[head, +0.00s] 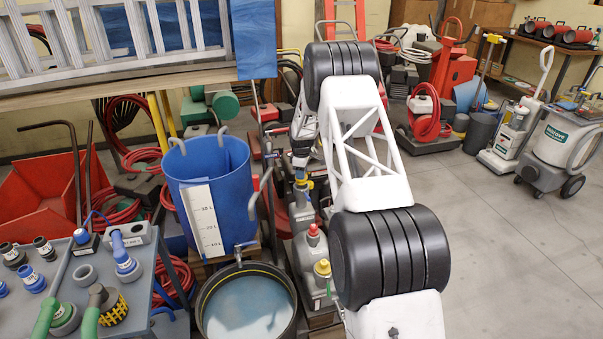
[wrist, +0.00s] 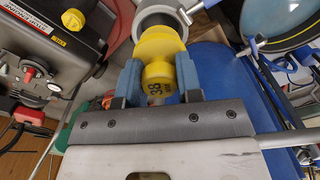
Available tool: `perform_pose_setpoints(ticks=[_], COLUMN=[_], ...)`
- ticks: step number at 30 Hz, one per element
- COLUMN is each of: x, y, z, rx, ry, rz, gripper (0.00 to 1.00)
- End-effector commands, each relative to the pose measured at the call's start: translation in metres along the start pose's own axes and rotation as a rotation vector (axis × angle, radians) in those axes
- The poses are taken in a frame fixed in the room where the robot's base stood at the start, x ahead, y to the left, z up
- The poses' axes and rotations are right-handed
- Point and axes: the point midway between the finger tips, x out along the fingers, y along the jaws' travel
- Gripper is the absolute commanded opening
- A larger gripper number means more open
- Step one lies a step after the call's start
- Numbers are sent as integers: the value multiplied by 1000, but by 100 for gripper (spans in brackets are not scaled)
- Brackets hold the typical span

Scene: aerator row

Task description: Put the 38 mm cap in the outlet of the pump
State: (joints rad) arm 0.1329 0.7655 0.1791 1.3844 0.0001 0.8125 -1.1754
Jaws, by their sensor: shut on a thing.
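My gripper (wrist: 158,82) is shut on a yellow cap (wrist: 155,52) marked 38, with a blue finger on each side of it. The cap's wide, rounded end points away from the gripper, toward a light grey ring-shaped opening (wrist: 160,14) that looks like the pump's outlet. The cap overlaps the near edge of this opening in the wrist view. I cannot tell whether it touches it or has entered it. In the head view my gripper (head: 304,183) is small and partly hidden by my arm, right of the blue barrel. The pump's body is not clearly made out there.
The blue barrel (head: 212,190) and a round black tub of water (head: 248,300) stand close on the left. A table (head: 130,275) holds several fittings.

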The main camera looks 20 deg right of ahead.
Motion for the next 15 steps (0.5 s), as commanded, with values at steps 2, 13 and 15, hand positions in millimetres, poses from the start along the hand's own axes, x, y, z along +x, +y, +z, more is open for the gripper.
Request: perform_pose_setpoints(ticks=[2,13,15], x=[1,8,9], y=[0,0,0], z=[0,0,0], rx=[0,0,0], ry=[0,0,0], rz=[0,0,0], gripper=[9,9,9])
